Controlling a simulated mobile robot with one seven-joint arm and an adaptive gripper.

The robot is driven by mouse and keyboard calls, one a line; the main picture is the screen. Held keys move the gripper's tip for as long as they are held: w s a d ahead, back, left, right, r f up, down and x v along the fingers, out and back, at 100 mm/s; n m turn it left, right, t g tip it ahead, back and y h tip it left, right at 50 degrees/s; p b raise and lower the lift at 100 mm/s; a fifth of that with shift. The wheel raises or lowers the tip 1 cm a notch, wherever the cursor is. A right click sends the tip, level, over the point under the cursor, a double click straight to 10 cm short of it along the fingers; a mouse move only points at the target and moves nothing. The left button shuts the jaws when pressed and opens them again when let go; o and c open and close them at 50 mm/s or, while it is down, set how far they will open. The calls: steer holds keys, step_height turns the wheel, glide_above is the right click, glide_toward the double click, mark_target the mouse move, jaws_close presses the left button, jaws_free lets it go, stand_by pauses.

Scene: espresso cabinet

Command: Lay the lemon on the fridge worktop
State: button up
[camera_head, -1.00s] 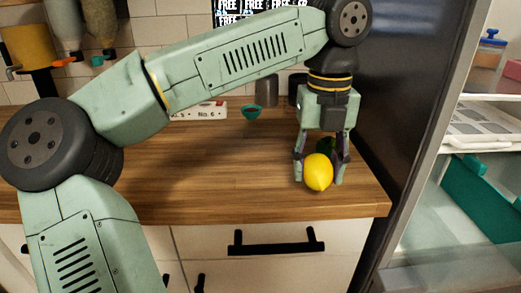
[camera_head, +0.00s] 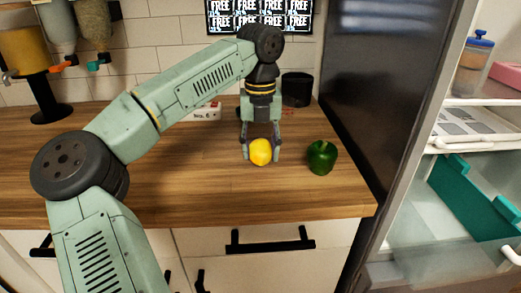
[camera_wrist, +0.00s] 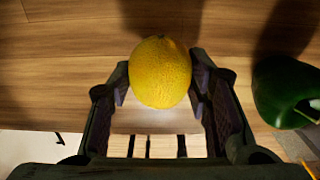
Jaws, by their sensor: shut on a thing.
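The yellow lemon (camera_head: 260,152) is between the two fingers of my gripper (camera_head: 261,158), which is shut on it. The lemon (camera_wrist: 160,72) also shows between the finger pads in the wrist view. My gripper points down over the wooden worktop (camera_head: 200,190), beside the open fridge. I cannot tell whether the lemon touches the wood. A green bell pepper (camera_head: 322,157) stands on the worktop to the right of the lemon. It also shows at the right edge of the wrist view (camera_wrist: 285,92).
A dark cylindrical container (camera_head: 297,89) and a white box (camera_head: 208,112) stand at the back. Dispensers (camera_head: 28,50) are at the back left. The open fridge (camera_head: 470,150) is on the right. The front and left of the worktop are clear.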

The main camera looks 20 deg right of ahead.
mark_target(260, 142)
steer(key=shift+f, duration=0.95)
steer(key=shift+f, duration=0.25)
steer(key=o, duration=1.2)
steer(key=shift+r, duration=0.1)
step_height(260, 142, up, 12)
steer(key=shift+r+b, duration=0.2)
steer(key=shift+b, duration=0.25)
